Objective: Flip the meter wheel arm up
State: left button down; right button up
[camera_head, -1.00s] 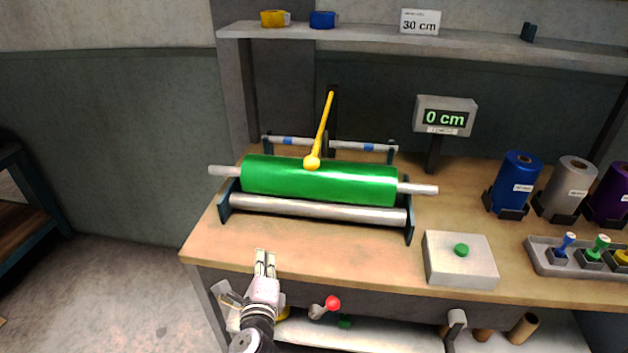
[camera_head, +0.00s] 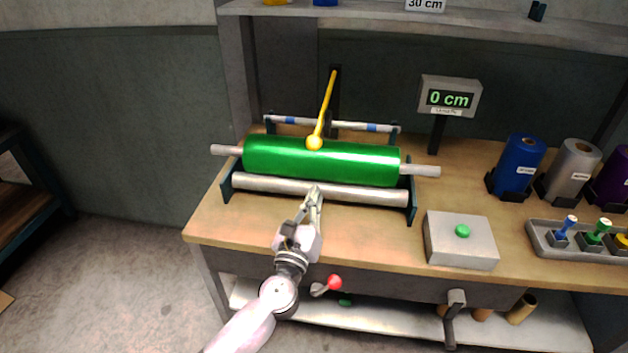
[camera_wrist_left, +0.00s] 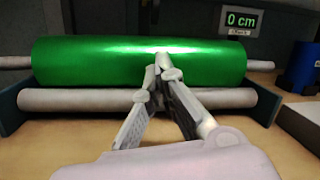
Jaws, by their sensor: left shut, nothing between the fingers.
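The meter wheel arm (camera_head: 326,102) is a thin yellow rod that leans up and slightly right, with a round yellow end (camera_head: 314,143) low at the green foil roll (camera_head: 320,161). The roll lies across a stand on the workbench. My left gripper (camera_head: 315,190) is shut and empty, its tips in front of the silver roller (camera_head: 255,187), below the yellow end. In the left wrist view the fingertips (camera_wrist_left: 162,62) meet in front of the green roll (camera_wrist_left: 100,62); the yellow arm is not visible there. My right gripper is not in view.
A display reading 0 cm (camera_head: 450,98) stands behind right. A grey box with a green button (camera_head: 463,231) sits front right. Blue, grey and purple rolls and a tray of stamps (camera_head: 545,250) are at the far right. A shelf (camera_head: 400,20) runs above.

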pick_arm(q)
jog(key=w+r+p, duration=0.3)
jog(key=w+r, duration=0.2)
jog(key=w, duration=0.2)
jog(key=shift+d+p, duration=0.15)
jog(key=shift+p, duration=0.2)
